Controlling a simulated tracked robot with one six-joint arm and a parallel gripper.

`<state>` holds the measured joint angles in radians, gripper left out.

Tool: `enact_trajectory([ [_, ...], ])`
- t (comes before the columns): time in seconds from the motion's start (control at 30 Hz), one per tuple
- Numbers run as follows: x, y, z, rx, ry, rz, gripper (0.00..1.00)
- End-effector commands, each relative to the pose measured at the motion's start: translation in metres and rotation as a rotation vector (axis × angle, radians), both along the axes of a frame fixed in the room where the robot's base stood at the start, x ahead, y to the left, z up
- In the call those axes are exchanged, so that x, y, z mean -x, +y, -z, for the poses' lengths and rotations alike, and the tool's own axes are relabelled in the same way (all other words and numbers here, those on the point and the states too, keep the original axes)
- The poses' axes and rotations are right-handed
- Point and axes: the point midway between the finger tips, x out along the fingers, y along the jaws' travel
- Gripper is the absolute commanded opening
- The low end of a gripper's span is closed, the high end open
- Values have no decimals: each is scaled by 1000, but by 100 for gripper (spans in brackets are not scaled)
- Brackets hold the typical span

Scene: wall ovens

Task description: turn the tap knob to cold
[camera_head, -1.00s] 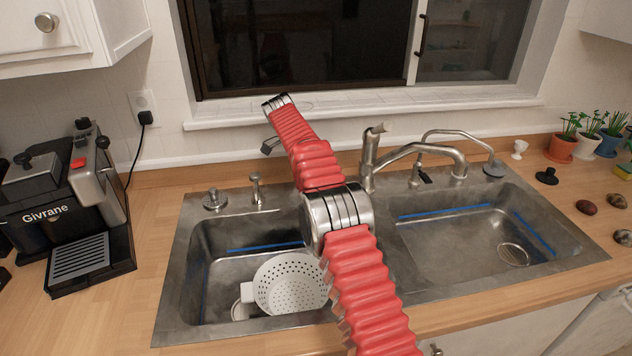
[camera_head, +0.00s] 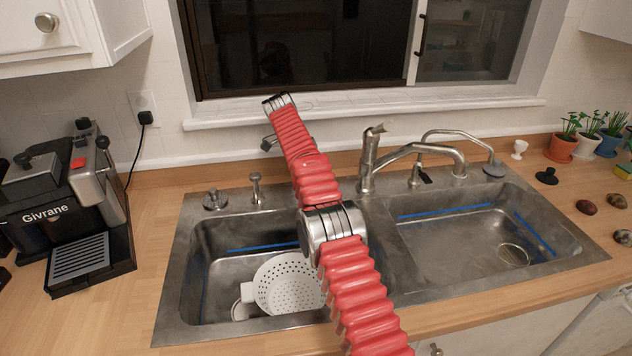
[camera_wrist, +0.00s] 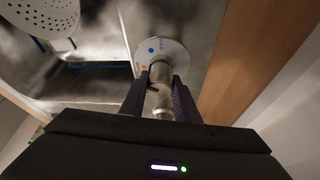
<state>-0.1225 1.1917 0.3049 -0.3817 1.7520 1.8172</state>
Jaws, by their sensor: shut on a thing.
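In the wrist view, a metal tap knob (camera_wrist: 161,72) stands between the two dark fingers of my gripper (camera_wrist: 160,82). The fingers are shut on it, one on each side. A white disc (camera_wrist: 163,49) lies around the knob's base and carries a blue mark and an orange mark. A small dark piece sticks out from the side of the metal part between the fingers. The metal faucet (camera_head: 368,165) stands to the right of my arm.
A double sink (camera_head: 400,262) fills the counter, with a white colander (camera_head: 285,283) in its left basin. A coffee machine (camera_head: 65,215) stands at left. Behind are a soap dispenser (camera_head: 256,188) and the window sill (camera_head: 370,105). Potted plants (camera_head: 561,148) stand at right.

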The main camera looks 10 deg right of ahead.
Motion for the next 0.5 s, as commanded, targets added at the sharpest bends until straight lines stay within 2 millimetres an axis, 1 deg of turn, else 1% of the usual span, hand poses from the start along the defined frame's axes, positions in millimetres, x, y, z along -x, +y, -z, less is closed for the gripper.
enact_trajectory([
  [0.03, -1, 3, 0, -3, -5, -3, 6],
  [0.37, -1, 3, -1, -3, -5, -3, 6],
  [0.4, -1, 3, -1, -3, -5, -3, 30],
  [0.5, -1, 2, -1, -2, -4, -2, 37],
])
